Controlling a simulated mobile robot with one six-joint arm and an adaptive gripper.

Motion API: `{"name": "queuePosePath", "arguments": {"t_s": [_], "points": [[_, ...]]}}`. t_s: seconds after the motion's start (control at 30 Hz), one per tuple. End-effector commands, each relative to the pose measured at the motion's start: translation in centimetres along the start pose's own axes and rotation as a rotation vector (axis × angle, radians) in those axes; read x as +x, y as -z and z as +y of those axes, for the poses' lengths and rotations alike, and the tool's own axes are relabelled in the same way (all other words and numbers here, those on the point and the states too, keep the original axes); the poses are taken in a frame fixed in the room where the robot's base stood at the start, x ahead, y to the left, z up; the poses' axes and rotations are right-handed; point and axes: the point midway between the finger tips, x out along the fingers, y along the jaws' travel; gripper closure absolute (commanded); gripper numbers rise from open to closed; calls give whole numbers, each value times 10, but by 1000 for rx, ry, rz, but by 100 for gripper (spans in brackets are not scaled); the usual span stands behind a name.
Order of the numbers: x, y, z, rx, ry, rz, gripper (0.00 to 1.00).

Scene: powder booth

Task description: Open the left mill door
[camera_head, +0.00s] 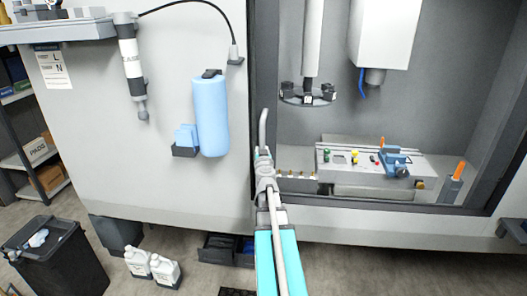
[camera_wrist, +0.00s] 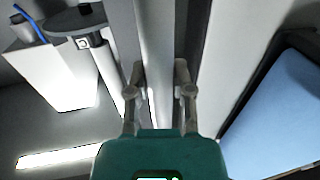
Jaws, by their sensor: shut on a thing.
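The left mill door's handle (camera_head: 263,125), a light grey curved bar, stands upright beside a dark vertical edge (camera_head: 265,60) at the left of the mill opening. My gripper (camera_head: 264,157) is at the handle's lower part, and its upper end sticks out above the fingers. In the wrist view, my gripper (camera_wrist: 160,75) has one finger on each side of the pale handle bar (camera_wrist: 157,35) and is shut on it. The mill interior is exposed right of the dark edge. Most of the door panel cannot be made out.
Inside the mill are a spindle (camera_head: 309,95) and a table with a blue vise (camera_head: 394,161). A black bin (camera_head: 55,260) and white jugs (camera_head: 152,267) stand on the floor at lower left.

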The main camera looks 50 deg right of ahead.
Motion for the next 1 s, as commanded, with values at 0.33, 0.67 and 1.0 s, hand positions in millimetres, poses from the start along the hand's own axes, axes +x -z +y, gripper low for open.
{"name": "queuePosePath", "arguments": {"t_s": [0.33,0.67,1.0], "points": [[1,0,5,0,-9,0,35],[0,0,5,0,-8,0,35],[-28,0,4,-1,-8,0,35]]}}
